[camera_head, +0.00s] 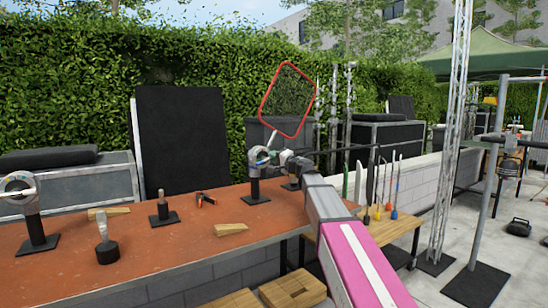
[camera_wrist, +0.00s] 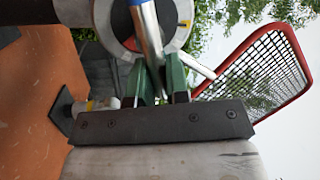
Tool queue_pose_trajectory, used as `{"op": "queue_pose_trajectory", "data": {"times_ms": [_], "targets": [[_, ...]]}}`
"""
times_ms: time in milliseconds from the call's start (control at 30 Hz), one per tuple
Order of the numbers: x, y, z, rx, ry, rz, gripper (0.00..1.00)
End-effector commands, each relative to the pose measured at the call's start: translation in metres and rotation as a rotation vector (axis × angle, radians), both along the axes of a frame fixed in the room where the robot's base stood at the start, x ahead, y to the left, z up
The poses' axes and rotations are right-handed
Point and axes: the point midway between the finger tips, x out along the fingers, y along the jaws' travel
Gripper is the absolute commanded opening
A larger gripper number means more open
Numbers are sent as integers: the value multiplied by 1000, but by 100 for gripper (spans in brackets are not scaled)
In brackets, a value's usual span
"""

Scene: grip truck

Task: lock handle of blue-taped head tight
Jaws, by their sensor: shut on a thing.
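A round metal grip head (camera_head: 261,155) stands on a dark post at the far right of the orange table, with a bluish patch showing. In the wrist view the grip head (camera_wrist: 183,12) fills the top, and its silver handle (camera_wrist: 148,35) runs down between my fingers. My gripper (camera_head: 281,157) reaches the head from the right. In the wrist view my gripper (camera_wrist: 161,82) has its green fingers shut on the handle. A red-framed mesh panel (camera_head: 288,98) rises tilted above the head. I cannot tell how tight the handle is.
A wooden bench (camera_head: 398,238) with coloured rods stands at right. A lattice mast (camera_head: 448,130) stands beyond it.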

Motion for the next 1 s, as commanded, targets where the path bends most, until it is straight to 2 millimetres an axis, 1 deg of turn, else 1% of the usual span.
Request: {"op": "queue_pose_trajectory", "data": {"times_ms": [300, 733, 767, 800, 833, 1000], "targets": [[0, -1, -4, 70, 48, -2, 0], [0, -1, -4, 76, 52, -2, 0], [0, -1, -4, 76, 52, -2, 22], [0, -1, -4, 76, 52, -2, 35], [0, -1, -4, 76, 52, -2, 41], [0, -1, -4, 75, 52, -1, 41]]}}
